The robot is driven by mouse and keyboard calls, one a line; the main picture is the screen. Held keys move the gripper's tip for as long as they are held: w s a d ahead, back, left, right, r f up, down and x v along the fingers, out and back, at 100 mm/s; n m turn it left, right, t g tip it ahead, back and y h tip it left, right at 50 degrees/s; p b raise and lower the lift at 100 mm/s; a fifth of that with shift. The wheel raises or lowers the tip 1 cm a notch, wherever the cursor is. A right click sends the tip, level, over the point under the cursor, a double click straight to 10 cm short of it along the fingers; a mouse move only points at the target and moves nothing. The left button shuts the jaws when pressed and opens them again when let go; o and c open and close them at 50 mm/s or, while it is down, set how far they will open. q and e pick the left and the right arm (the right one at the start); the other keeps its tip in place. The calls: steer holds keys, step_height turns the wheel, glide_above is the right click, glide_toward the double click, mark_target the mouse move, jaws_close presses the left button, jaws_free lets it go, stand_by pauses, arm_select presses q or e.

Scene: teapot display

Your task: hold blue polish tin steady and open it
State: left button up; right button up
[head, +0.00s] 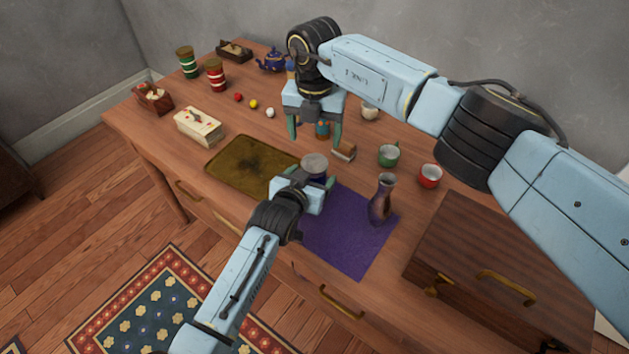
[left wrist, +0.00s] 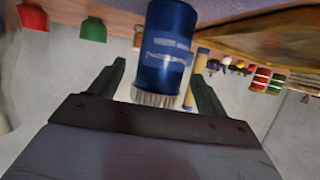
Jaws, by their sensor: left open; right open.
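The blue polish tin (head: 315,180) stands upright on the table at the back left of the purple cloth, its pale grey lid (head: 314,163) on top. My left gripper (head: 309,186) is open, low at the tin's near side. In the left wrist view, which is upside down, the blue tin (left wrist: 168,45) with its ridged lid (left wrist: 155,98) appears between the two open fingers (left wrist: 158,75); contact cannot be told. My right gripper (head: 314,132) points down, open, above the table behind the tin. A small teal and orange object (head: 322,130) shows between its fingers, apparently beyond them.
A brush-like block (head: 344,150) lies just behind the tin. A dark vase (head: 382,200) stands on the purple cloth (head: 345,245). Green (head: 389,155) and red (head: 430,176) cups stand right, near a wooden chest (head: 490,265). A dark gold tray (head: 245,165) lies left.

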mark_target(314, 163)
arm_select(q)
steer(key=shift+x, duration=1)
jaws_close()
arm_select(e)
steer(key=shift+f, duration=4)
steer(key=c, duration=0.9)
steer(key=o, duration=1)
steer(key=shift+r, duration=0.1)
